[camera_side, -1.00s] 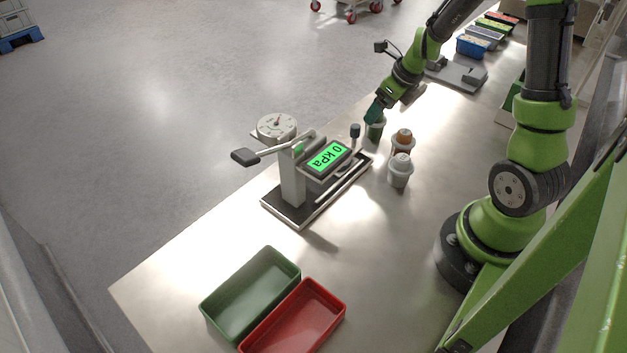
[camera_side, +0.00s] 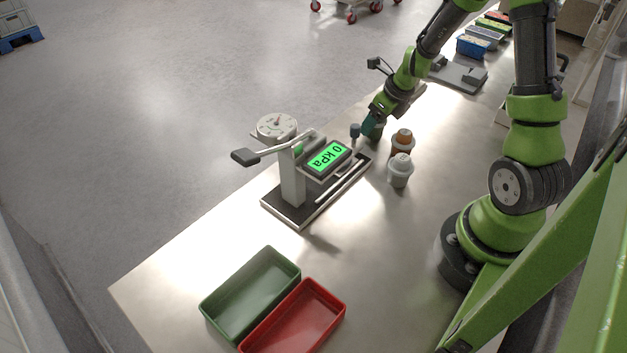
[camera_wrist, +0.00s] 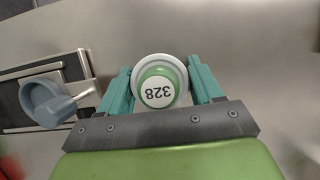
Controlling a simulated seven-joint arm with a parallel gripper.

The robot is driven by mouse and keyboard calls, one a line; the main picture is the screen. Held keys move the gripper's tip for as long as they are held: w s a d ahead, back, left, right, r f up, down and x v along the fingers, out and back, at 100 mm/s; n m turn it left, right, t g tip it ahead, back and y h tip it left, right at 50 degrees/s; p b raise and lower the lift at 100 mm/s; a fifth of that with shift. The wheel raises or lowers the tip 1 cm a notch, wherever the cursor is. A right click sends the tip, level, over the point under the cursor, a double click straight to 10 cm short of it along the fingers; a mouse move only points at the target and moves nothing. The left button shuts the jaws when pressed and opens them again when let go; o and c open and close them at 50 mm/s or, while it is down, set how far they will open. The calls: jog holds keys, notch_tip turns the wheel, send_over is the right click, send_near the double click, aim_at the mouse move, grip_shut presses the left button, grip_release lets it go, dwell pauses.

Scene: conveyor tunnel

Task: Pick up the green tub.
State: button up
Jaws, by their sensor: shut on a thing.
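The green tub (camera_wrist: 160,84) sits between the two teal fingers of my gripper (camera_wrist: 162,88) in the wrist view, seen from above. I cannot tell whether the tub touches the table.
An orange-topped tub (camera_side: 402,143) and a white tub (camera_side: 399,170) stand just right of my gripper. The press (camera_side: 292,185) with a 0 kPa display is close on the left. Green (camera_side: 222,305) and red (camera_side: 337,300) trays lie at the front.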

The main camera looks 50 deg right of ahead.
notch_tip(320, 180, up, 10)
jog(key=shift+r, duration=0.1)
jog(key=o, duration=0.5)
jog(key=c, duration=0.9)
jog(key=a+n, duration=0.1)
jog(key=a, duration=0.2)
jog(key=w+a+n+y, duration=0.1)
jog(key=a, duration=0.2)
jog(key=a+n, duration=0.2)
jog(key=a, duration=0.1)
jog(key=shift+w+a+r+y, duration=0.15)
jog(key=shift+a+r+y, duration=0.15)
jog(key=shift+r+y, duration=0.1)
jog(key=shift+c, duration=0.3)
jog(key=s+a+n+g+y, duration=0.1)
jog(key=s+a+n, duration=0.1)
jog(key=a+n, duration=0.4)
jog(key=shift+m, duration=0.5)
jog(key=shift+w+a+f, duration=0.1)
jog(key=shift+a+f, duration=0.1)
jog(key=shift+f, duration=1.9)
jog(key=shift+a+f, duration=0.2)
jog(key=shift+f, duration=1.85)
